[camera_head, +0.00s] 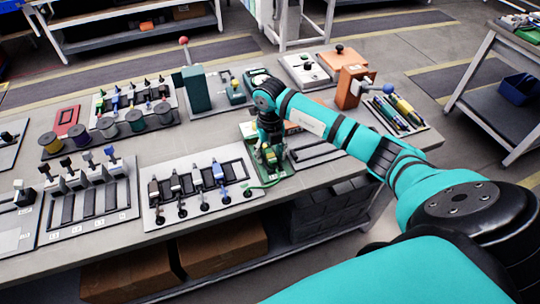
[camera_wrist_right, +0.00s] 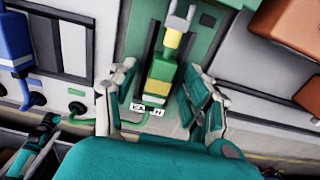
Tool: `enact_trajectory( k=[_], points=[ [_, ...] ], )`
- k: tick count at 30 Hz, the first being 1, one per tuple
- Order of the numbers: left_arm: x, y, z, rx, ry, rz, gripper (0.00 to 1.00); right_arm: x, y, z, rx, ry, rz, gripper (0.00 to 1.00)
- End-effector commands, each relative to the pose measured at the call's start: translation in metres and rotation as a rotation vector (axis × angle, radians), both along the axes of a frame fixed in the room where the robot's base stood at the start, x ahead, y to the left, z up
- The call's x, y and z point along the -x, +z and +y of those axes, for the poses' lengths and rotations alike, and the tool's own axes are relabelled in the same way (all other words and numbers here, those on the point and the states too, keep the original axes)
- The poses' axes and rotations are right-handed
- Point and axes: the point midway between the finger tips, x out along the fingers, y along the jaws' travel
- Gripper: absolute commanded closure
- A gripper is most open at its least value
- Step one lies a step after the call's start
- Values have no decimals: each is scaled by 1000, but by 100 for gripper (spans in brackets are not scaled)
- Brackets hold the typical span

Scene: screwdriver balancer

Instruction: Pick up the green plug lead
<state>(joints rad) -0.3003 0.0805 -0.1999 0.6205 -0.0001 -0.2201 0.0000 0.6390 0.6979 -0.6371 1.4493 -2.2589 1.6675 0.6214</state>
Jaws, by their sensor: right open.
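The green plug (camera_wrist_right: 160,75) with a yellow and grey upper part rests on a green board (camera_wrist_right: 195,40) in the right wrist view. Its green lead (camera_wrist_right: 122,122) curves left to a round black socket. My right gripper (camera_wrist_right: 158,100) is open, with one finger on each side of the plug and gaps between. In the head view my right gripper (camera_head: 270,152) is over the green board (camera_head: 283,170) and partly hides the plug; the green lead (camera_head: 265,185) shows beside it. A teal and black part, seemingly of my left arm, shows at the lower left of the wrist view; its jaws are unclear.
Left of the green board is a light panel (camera_head: 160,219) with several plugs, the blue plug (camera_head: 219,172) nearest; it also shows in the wrist view (camera_wrist_right: 15,45). Behind stand spools (camera_head: 135,120), a dark green block (camera_head: 195,90) and an orange block (camera_head: 350,85). The table's front edge is close.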

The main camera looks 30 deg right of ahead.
Motion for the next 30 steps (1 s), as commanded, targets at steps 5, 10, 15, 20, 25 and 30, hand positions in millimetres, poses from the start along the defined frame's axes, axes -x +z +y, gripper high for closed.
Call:
enact_trajectory(
  k=[5,10,15,20,25,30],
  points=[
    [0,0,0,0,0,0,12,0,0,0,0,0,0,67],
    [0,0,0,0,0,0,12,0,0,0,0,0,0,89],
    [0,0,0,0,0,0,12,0,1,0,0,0,0,100],
    [0,0,0,0,0,0,12,0,1,0,0,0,0,100],
    [0,-3,0,0,0,0,12,-1,6,0,-1,0,-1,100],
    [0,-9,0,0,0,0,12,-1,24,0,0,1,-4,100]
  ],
)
